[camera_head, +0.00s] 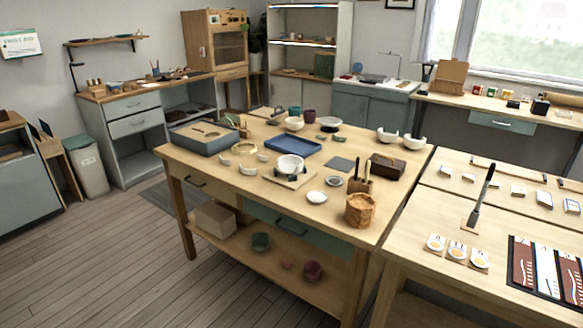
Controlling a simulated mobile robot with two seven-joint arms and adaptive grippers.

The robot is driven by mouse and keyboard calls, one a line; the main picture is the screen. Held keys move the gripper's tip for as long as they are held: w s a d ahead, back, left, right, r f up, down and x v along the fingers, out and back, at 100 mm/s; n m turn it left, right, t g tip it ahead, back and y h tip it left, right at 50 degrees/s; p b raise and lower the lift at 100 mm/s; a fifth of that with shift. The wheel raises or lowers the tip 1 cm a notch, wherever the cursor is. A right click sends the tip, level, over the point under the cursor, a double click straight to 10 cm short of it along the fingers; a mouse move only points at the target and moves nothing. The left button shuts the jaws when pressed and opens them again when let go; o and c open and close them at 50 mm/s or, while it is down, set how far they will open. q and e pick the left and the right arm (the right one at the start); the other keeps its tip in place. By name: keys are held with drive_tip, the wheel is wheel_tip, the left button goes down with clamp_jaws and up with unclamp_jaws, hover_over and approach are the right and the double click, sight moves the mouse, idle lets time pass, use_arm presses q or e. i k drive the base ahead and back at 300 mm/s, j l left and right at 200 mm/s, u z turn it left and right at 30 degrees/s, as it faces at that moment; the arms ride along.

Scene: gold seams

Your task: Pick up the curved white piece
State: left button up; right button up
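Several small white pieces lie near the left front of the wooden table (330,233). One curved white piece (248,169) is close to the front edge. Another white piece (224,161) lies to its left, and a smaller one (263,157) behind it. I cannot tell which of them the task means. A white bowl (290,164) sits in a dark holder on a board to their right. Two more white bowl-like pieces with uneven rims, a left one (387,137) and a right one (414,142), stand at the back right. Neither of my grippers is in view.
A blue tray (293,148), a grey bin (203,137), a dark box (388,166), a cork-coloured pot (360,210) and a small white dish (316,197) crowd the table. A second table (425,262) stands at the right. Wooden floor (110,260) is open at front left.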

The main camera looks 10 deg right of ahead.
sight(249, 172)
drive_tip(key=i+j+z, duration=0.15)
drive_tip(key=i, duration=0.25)
drive_tip(key=i+j+z, duration=0.2)
drive_tip(key=i, duration=0.25)
